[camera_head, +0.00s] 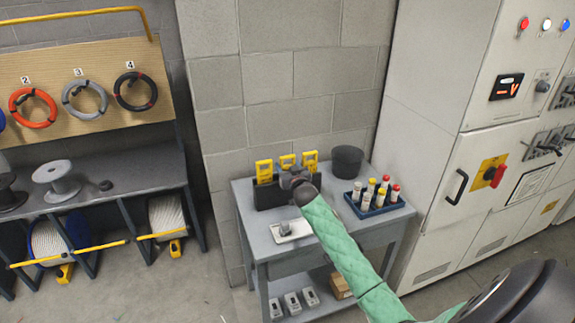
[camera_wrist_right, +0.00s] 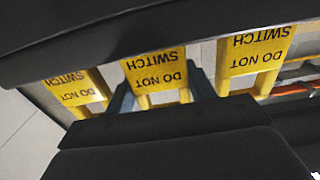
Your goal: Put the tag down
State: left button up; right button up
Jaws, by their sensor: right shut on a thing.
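Three yellow tags stand in a row at the black holder (camera_head: 268,196) on the grey bench: a left tag (camera_head: 264,170), a middle tag (camera_head: 287,161) and a right tag (camera_head: 310,160). In the right wrist view the tags read "DO NOT SWITCH" upside down. My right gripper (camera_head: 291,177) is in front of the holder. In the right wrist view its two fingers (camera_wrist_right: 161,92) are on either side of the middle tag (camera_wrist_right: 155,68), shut on it. I cannot tell whether this tag's lower end is in the holder. My left gripper is not in view.
On the bench (camera_head: 259,241) are a white tray (camera_head: 303,232) with a grey item, a dark pot (camera_head: 347,161) and a blue rack (camera_head: 378,209) of capped tubes. A block wall (camera_head: 290,75) stands behind, an electrical cabinet (camera_head: 430,110) right. Several items lie on the lower shelf.

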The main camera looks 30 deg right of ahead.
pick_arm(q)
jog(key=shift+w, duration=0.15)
pick_arm(e)
jog(key=shift+f, duration=0.15)
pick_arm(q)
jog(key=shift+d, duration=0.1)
pick_arm(e)
jog(key=o, duration=1)
jog(key=shift+b+v, duration=0.55)
jog(key=shift+v, duration=0.35)
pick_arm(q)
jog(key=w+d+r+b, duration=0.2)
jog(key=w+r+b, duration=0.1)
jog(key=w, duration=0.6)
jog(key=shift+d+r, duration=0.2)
pick_arm(e)
jog(key=v, duration=1)
jog(key=shift+s+a, duration=0.1)
